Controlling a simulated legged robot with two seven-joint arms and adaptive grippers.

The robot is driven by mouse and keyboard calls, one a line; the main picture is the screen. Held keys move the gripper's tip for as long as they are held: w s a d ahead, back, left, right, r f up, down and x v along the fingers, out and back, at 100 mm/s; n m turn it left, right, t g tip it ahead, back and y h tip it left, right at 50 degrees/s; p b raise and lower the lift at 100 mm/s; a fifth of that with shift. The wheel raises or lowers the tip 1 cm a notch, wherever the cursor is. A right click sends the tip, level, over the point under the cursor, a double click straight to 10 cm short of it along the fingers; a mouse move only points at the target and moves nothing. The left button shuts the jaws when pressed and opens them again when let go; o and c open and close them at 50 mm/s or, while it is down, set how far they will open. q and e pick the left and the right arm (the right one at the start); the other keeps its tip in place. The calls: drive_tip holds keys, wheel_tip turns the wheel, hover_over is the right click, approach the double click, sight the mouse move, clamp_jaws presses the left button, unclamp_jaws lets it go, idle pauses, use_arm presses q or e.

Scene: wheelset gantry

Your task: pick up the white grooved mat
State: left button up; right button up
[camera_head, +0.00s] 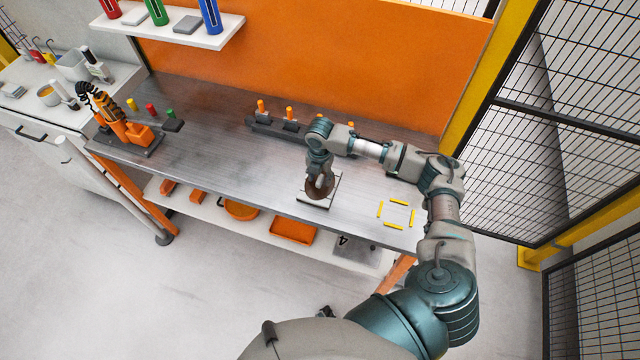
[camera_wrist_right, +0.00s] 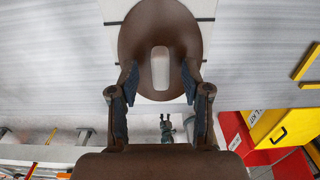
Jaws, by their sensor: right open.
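The white grooved mat (camera_head: 331,181) lies on the grey bench top near its front edge. In the right wrist view its pale surface (camera_wrist_right: 204,8) shows around a brown rounded piece (camera_wrist_right: 134,42), with dark lines at both sides. The brown piece has a pale slot in its middle and covers much of the mat. My right gripper (camera_wrist_right: 160,88) is open above the mat, its two fingers apart at the near side of the brown piece. In the head view the gripper (camera_head: 319,188) hides part of the mat. I cannot tell whether it touches anything. My left gripper is not in view.
Yellow corner marks (camera_head: 398,203) outline a bare square right of the mat. A dark rack with orange pegs (camera_head: 290,124) stands behind. An orange arm-like device (camera_head: 122,125) stands at the left. A lower shelf holds an orange tray (camera_head: 293,231). Wire fencing closes the right side.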

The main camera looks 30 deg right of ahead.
drive_tip(key=shift+f, duration=0.7)
clamp_jaws()
